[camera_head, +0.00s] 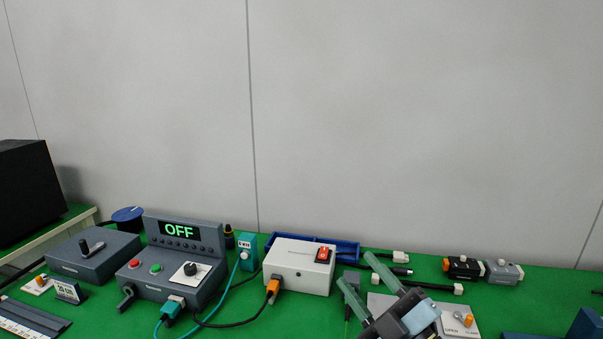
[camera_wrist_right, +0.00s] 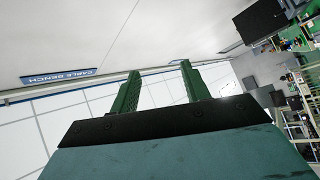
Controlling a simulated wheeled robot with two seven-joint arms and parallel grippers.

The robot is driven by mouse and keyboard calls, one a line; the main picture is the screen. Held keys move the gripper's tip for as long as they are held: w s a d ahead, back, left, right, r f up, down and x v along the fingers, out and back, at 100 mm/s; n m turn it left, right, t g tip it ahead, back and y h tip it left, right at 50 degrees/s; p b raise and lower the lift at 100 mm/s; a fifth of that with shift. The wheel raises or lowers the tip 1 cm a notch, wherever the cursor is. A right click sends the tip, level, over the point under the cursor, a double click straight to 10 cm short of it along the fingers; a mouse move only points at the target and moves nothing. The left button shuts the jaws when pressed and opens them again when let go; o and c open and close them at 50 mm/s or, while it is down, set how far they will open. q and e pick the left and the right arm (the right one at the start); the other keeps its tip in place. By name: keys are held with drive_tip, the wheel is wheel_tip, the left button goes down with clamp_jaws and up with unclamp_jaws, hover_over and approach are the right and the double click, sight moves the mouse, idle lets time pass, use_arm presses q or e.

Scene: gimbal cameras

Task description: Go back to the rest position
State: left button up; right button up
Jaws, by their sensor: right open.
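My right gripper (camera_head: 355,270) is at the bottom of the head view, right of centre, with two green fingers pointing up and to the left. It is open with nothing between the fingers. It appears in front of the green bench (camera_head: 372,333), and its height above the bench is hard to tell. My left gripper is not in view.
A grey console (camera_head: 180,262) reading OFF and a white box (camera_head: 298,268) with a red switch stand left of my right gripper. Cables, connectors (camera_head: 463,268) and a grey plate (camera_head: 462,322) lie around it. A dark box (camera_head: 30,190) stands far left. The space above the bench is clear.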

drive_tip(key=s+d+f+m+g+h, duration=0.3)
drive_tip(key=s+d+f+m+h, duration=0.1)
drive_tip(key=d+f+m+h, duration=0.8)
drive_tip(key=s+f+m+g, duration=0.2)
drive_tip(key=s+f+g, duration=0.45)
drive_tip(key=s, duration=0.45)
drive_tip(key=s+f+m+g, duration=0.2)
drive_tip(key=s+f+g, duration=0.4)
drive_tip(key=s+f, duration=0.3)
wheel_tip(320, 180, down, 22)
drive_tip(key=s, duration=0.2)
drive_tip(key=s+d+f+g, duration=0.1)
drive_tip(key=s+f, duration=0.7)
drive_tip(key=s+d+f+g, duration=0.1)
drive_tip(key=s+d+f, duration=0.1)
drive_tip(key=s+f, duration=0.6)
drive_tip(key=shift+s+d+n, duration=0.3)
drive_tip(key=shift+s+n, duration=0.1)
